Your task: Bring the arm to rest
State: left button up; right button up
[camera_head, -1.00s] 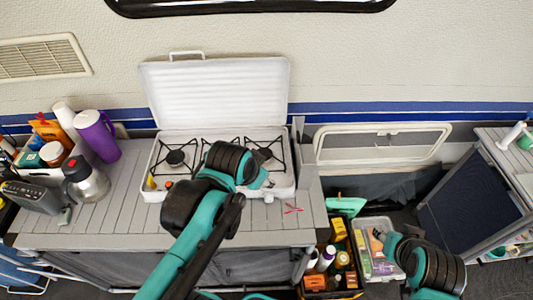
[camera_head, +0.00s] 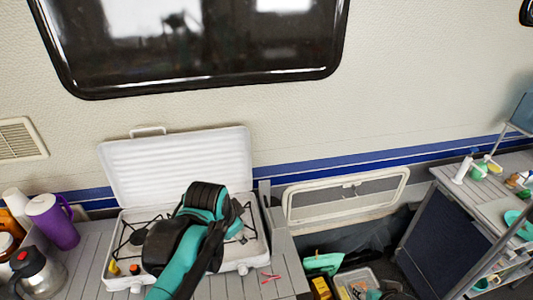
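My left arm (camera_head: 180,250), teal and black, reaches up from the bottom over the white camping stove (camera_head: 258,245). Its far end, with my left gripper (camera_head: 236,226), is over the right part of the stove. The arm's own links hide most of the gripper, so its fingers cannot be made out. Nothing held shows there. My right gripper is not visible.
The stove's raised lid (camera_head: 178,168) stands behind my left arm. A purple jug (camera_head: 55,222) and a steel flask (camera_head: 38,277) are at the left. Small red tongs (camera_head: 271,277) lie on the counter (camera_head: 85,262). A shelf unit (camera_head: 440,235) stands at the right.

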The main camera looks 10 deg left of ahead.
pick_arm(q)
jog(key=s+f+n+t+b, duration=0.2)
jog(key=s+f+n+b, duration=0.5)
jog(key=f, duration=0.5)
jog(key=shift+s+a+n, duration=0.25)
jog(key=shift+s+n, duration=0.35)
jog(key=shift+s, duration=0.4)
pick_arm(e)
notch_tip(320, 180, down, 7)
pick_arm(q)
jog(key=c, duration=0.3)
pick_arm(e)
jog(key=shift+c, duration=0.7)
pick_arm(q)
jog(key=shift+s, duration=0.1)
jog(key=shift+c, duration=0.2)
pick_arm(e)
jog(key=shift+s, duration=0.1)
